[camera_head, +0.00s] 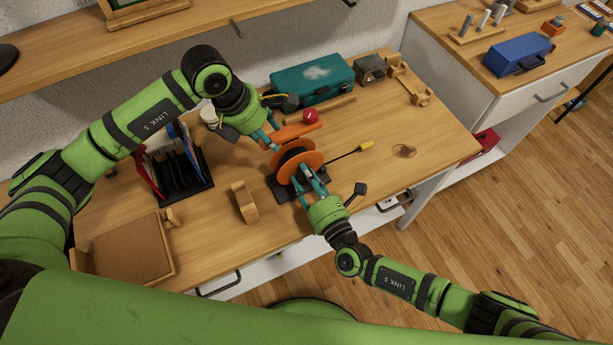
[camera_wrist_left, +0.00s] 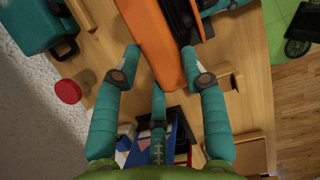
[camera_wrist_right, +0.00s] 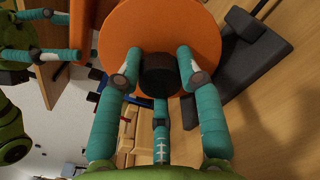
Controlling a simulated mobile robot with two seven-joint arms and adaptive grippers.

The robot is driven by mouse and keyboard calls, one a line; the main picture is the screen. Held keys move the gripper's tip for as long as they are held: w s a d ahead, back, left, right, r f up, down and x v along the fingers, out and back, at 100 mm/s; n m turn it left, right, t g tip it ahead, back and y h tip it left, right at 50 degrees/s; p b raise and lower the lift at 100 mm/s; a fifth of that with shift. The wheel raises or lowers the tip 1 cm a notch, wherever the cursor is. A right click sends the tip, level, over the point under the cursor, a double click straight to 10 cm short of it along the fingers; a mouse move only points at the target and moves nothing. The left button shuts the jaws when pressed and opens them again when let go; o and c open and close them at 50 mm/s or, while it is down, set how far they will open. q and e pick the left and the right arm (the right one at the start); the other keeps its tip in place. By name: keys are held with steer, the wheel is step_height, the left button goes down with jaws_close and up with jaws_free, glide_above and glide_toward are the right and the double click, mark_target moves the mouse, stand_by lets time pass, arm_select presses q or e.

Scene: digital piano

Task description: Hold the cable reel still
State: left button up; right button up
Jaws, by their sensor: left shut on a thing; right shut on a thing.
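The cable reel has orange flanges (camera_head: 302,165) with black cable between them. It sits at a dark stand (camera_head: 283,188) near the middle of the wooden bench. My right gripper (camera_head: 305,181) is at the near side of the reel. In the right wrist view its fingers are shut on the black hub (camera_wrist_right: 158,75) in front of the round orange flange (camera_wrist_right: 155,25). The fingers hide part of the reel.
A red round object (camera_head: 310,116) is close behind the reel. A teal toolbox (camera_head: 315,77) stands at the back. A black rack (camera_head: 185,175) and wooden holder (camera_head: 244,203) are left. The bench's right part is mostly clear.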

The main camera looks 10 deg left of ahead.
steer(key=m, duration=1.2)
steer(key=shift+m, duration=0.3)
stand_by(0.4)
steer(key=o, duration=1.2)
steer(key=shift+c, duration=0.2)
steer(key=v, duration=1.2)
